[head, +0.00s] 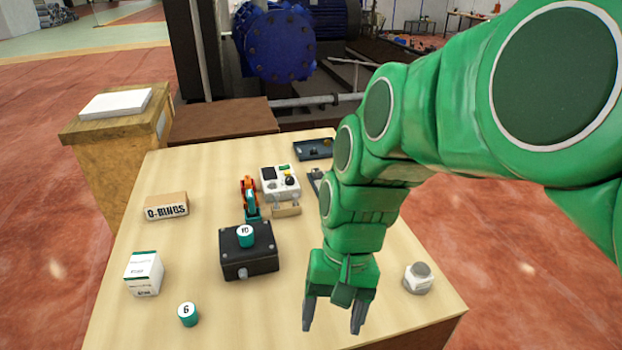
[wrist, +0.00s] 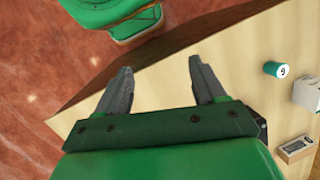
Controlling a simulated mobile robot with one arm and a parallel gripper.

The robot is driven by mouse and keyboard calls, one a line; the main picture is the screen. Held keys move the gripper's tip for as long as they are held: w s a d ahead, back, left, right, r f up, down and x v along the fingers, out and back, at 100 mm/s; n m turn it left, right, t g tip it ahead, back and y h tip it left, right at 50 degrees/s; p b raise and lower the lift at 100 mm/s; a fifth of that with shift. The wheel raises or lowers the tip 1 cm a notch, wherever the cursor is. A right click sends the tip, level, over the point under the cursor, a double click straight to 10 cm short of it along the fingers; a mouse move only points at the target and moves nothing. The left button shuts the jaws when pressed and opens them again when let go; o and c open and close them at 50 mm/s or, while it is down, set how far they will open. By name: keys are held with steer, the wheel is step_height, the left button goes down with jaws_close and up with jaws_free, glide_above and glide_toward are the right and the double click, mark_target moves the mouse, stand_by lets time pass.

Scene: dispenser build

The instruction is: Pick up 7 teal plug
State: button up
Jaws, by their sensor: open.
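A teal plug (head: 188,314) with a white top stands near the table's front left; its mark looks like 6. It also shows in the wrist view (wrist: 276,69), at the right, where the mark reads like 6 or 9. Another teal plug (head: 245,236), marked 10, sits on top of a black box (head: 249,262). No plug that I can read as 7 shows. My gripper (head: 332,329) is open and empty, pointing down over the front of the table, right of the plug marked 6. Its spread fingers also show in the wrist view (wrist: 160,66).
A white carton (head: 144,274) and an O-rings box (head: 166,206) stand at the left. A control box (head: 281,184), an orange-and-teal tool (head: 250,195) and a dark tray (head: 312,149) are farther back. The front middle is clear.

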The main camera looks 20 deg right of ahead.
steer(key=w+d+f+m+t+y, duration=0.1)
steer(key=w+d+m+y, duration=0.1)
steer(key=w+m, duration=0.3)
steer(key=w+d+m+y, duration=0.2)
steer(key=w+y, duration=0.1)
steer(key=w, duration=0.5)
steer(key=w+d+f+m+t+y, duration=0.1)
steer(key=w+d+m+y, duration=0.1)
steer(key=w+m, duration=0.3)
steer(key=w+d+f+m+t+y, duration=0.1)
steer(key=w+d+f+m+t, duration=0.1)
steer(key=d, duration=0.4)
steer(key=w+d+f+m+t+y, duration=0.1)
steer(key=w+d+f+m+t, duration=0.1)
steer(key=d, duration=0.5)
steer(key=w+d+f+m+t+y, duration=0.1)
steer(key=w+d+f+m+t, duration=0.1)
steer(key=d+m, duration=0.4)
steer(key=shift+w+d+f, duration=0.1)
steer(key=shift+w+f, duration=0.35)
steer(key=shift+w, duration=0.2)
steer(key=shift+w+d+f, duration=0.1)
steer(key=shift+w+f, duration=0.35)
steer(key=shift+w, duration=0.15)
steer(key=shift+x, duration=3.85)
steer(key=shift+s+a, duration=0.1)
steer(key=shift+s, duration=0.05)
steer(key=c, duration=1.1)
steer(key=shift+r, duration=0.1)
